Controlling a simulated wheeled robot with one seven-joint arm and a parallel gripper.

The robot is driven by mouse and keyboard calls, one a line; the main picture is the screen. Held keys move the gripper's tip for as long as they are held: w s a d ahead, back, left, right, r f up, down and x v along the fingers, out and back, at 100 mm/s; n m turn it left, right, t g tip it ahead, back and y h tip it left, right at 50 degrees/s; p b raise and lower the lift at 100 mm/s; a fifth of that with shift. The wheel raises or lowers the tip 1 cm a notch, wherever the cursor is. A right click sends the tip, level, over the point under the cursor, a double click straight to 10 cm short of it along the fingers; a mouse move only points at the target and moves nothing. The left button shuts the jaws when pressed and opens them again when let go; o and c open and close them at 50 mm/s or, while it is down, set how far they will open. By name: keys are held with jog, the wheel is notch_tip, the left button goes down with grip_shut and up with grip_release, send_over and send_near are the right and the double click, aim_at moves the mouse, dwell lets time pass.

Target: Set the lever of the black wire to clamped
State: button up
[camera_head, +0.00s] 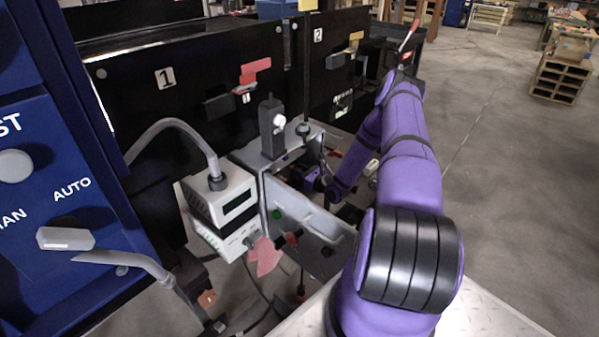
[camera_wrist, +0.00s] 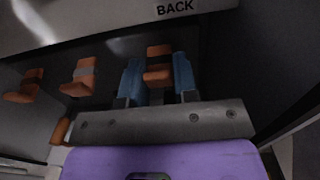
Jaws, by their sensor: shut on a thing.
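In the wrist view my gripper (camera_wrist: 157,77) has its two blue fingers on either side of an orange lever (camera_wrist: 158,52), closed on it. This lever has a grey band across its middle. Two similar orange levers, a middle one (camera_wrist: 79,76) and a far-left one (camera_wrist: 24,86), stand to the left, apart from the fingers. No wire shows clearly at the levers, so I cannot tell from the picture which lever belongs to the black wire. In the head view my gripper is hidden inside the grey open housing (camera_head: 305,207) beyond my purple arm.
A pale panel marked BACK (camera_wrist: 100,22) lies close above the levers in the wrist view. In the head view a white device (camera_head: 229,203) with a grey hose stands left of the housing, and black cabinets (camera_head: 180,100) stand behind. Open floor (camera_head: 510,190) lies to the right.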

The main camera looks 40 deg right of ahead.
jog(key=shift+f, duration=0.1)
jog(key=shift+f+t, duration=0.35)
jog(key=shift+t, duration=0.65)
jog(key=shift+w+f+t+y, duration=0.1)
jog(key=shift+f+t+y, duration=0.15)
jog(key=shift+t, duration=0.65)
jog(key=shift+w+f+t+y, duration=0.15)
jog(key=shift+f+t, duration=0.15)
jog(key=shift+t, duration=0.6)
jog(key=o, duration=0.9)
jog(key=v, duration=1.1)
jog(key=shift+w+a, duration=0.1)
